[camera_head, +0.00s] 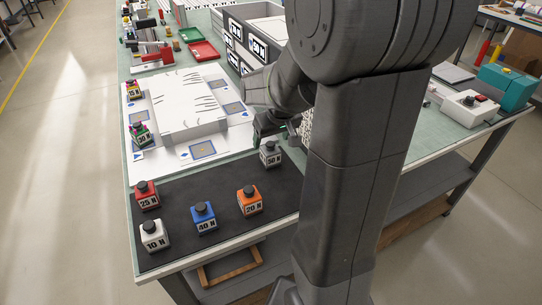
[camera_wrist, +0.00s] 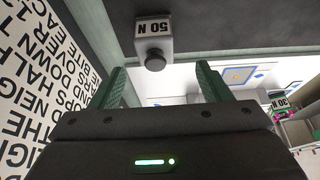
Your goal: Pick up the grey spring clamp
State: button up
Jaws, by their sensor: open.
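The grey spring clamp (camera_head: 270,153) is a small grey block marked 50 N with a dark knob on top. It stands at the back right corner of the black mat (camera_head: 180,240), beside my arm. In the wrist view the grey clamp (camera_wrist: 153,27) shows upside down, ahead of the fingers and roughly between them. My gripper (camera_wrist: 160,82) has two green fingers spread apart with nothing between them. In the head view my gripper (camera_head: 276,128) is just behind the grey clamp, partly hidden by my arm. The clamp looks clear of the fingers.
Red (camera_head: 146,195), white (camera_head: 154,236), blue (camera_head: 205,217) and orange (camera_head: 249,201) marked blocks stand on the mat. Two more marked blocks (camera_head: 140,135) (camera_head: 133,90) stand on the white board. A white raised panel (camera_head: 185,105) is behind, with a grey bin (camera_head: 250,35) beyond.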

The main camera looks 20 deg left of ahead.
aim_at(269, 146)
jog(key=x, duration=0.6)
jog(key=d+x, duration=0.1)
jog(key=x, duration=0.1)
jog(key=shift+w+a+f, duration=0.1)
jog(key=shift+w+f, duration=0.05)
jog(key=shift+w+a+f, duration=0.15)
jog(key=shift+a+f, duration=0.05)
jog(key=shift+f, duration=0.35)
jog(key=c, duration=1.2)
